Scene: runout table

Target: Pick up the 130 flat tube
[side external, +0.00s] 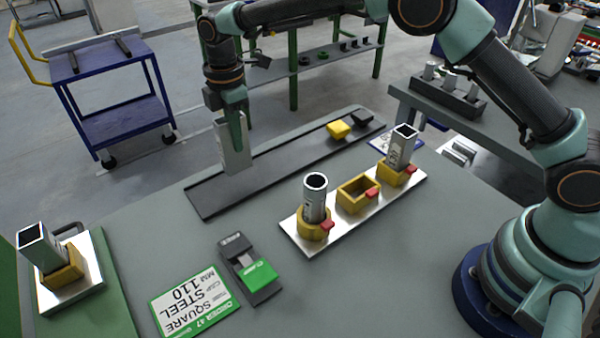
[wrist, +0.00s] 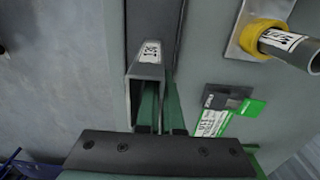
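The flat tube (side external: 230,157), a pale grey rectangular tube, stands upright on the dark runout strip in the side view. In the wrist view the tube (wrist: 131,93) shows its open end and a white label, too small to read surely. My gripper (side external: 238,140) is at the tube's upper right, pointing down and overlapping it. In the wrist view the two green fingers (wrist: 163,95) are slightly apart; the left one overlaps the tube's open end, the right one is outside. Whether they press on the tube wall is unclear.
The dark runout strip (side external: 300,165) carries a yellow block (side external: 338,130) toward its far end. A metal plate (side external: 342,228) holds a round tube (side external: 315,200), an empty yellow socket (side external: 357,195) and a square tube (side external: 400,148). Another square tube (side external: 40,248) stands at left. A sign (side external: 195,302) lies in front.

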